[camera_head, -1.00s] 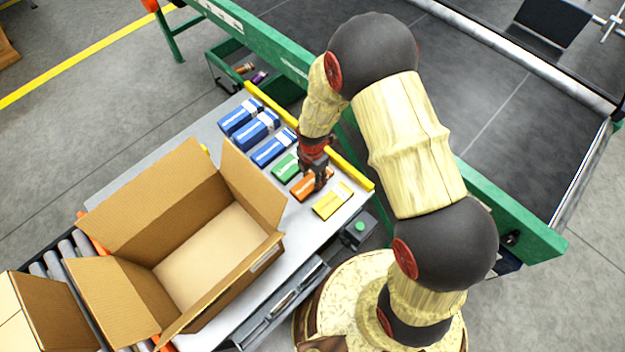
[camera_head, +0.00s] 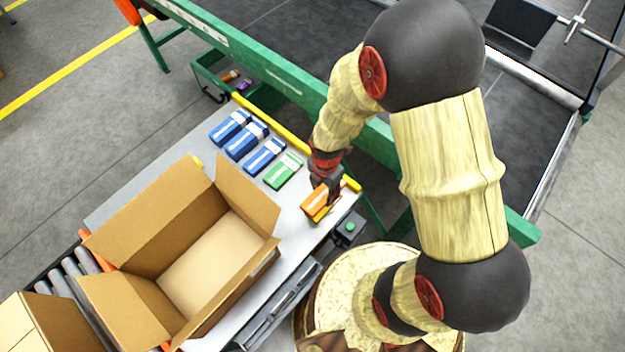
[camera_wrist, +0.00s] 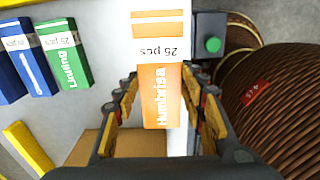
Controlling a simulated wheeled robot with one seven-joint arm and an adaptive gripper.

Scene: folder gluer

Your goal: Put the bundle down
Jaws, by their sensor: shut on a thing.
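My gripper (camera_head: 325,182) is shut on the orange bundle (camera_head: 315,202), near the front right end of the grey table. In the wrist view the orange bundle (camera_wrist: 158,95), with a white band reading "25 pcs", lies between the two fingers. It looks raised above the table, but the exact gap cannot be told. The green bundle (camera_head: 283,171) and several blue bundles, the nearest (camera_head: 265,155), lie in a row to the left.
A large open, empty cardboard box (camera_head: 155,220) stands left of the gripper on the table (camera_head: 283,235). A yellow rail (camera_head: 275,124) edges the table's back, with the green machine frame (camera_head: 290,85) behind. A green button box (camera_head: 350,227) is at the right. Rollers (camera_head: 78,270) lie at lower left.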

